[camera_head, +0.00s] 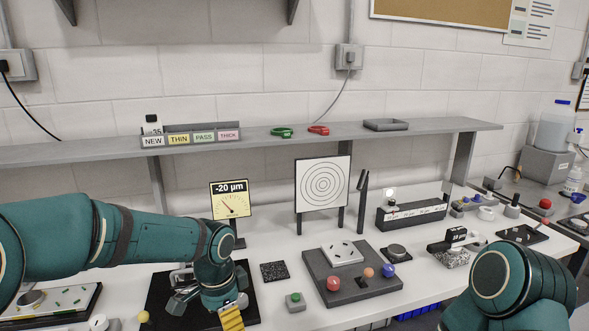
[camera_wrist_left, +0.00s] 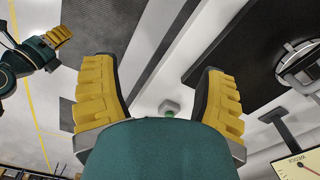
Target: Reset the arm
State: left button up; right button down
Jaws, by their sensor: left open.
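My left arm (camera_head: 165,238), teal with dark bands, reaches in from the left over the white bench. My left gripper (camera_head: 232,316) points down over the black mat at the front, with its yellow finger pads partly cut off by the lower edge. In the left wrist view my left gripper (camera_wrist_left: 157,68) has its yellow fingers wide apart with nothing between them. My right arm (camera_head: 515,280) is at the lower right, its gripper outside the head view. A yellow pad of my right gripper (camera_wrist_left: 60,35) shows at upper left in the left wrist view; its opening is unclear.
A grey fixture plate (camera_head: 322,273) with coloured knobs lies between my arms. A target board (camera_head: 323,184) and a shelf (camera_head: 260,140) are behind.

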pick_arm(q)
jog(key=s+d+f+n+h, duration=0.1)
jog(key=s+d+f+n, duration=0.1)
jog(key=f, duration=0.6)
jog(key=s+d+f+n+h, duration=0.1)
jog(key=d+f+n+h, duration=0.1)
jog(key=f, duration=0.5)
jog(key=s+f+n+t, duration=0.1)
jog(key=s+f+n, duration=0.7)
jog(key=s+f, duration=0.3)
jog(key=shift+s+f+t, duration=0.25)
jog(key=shift+f+t, duration=0.05)
jog(key=shift+f, duration=0.3)
pick_arm(e)
jog(key=shift+w, duration=0.4)
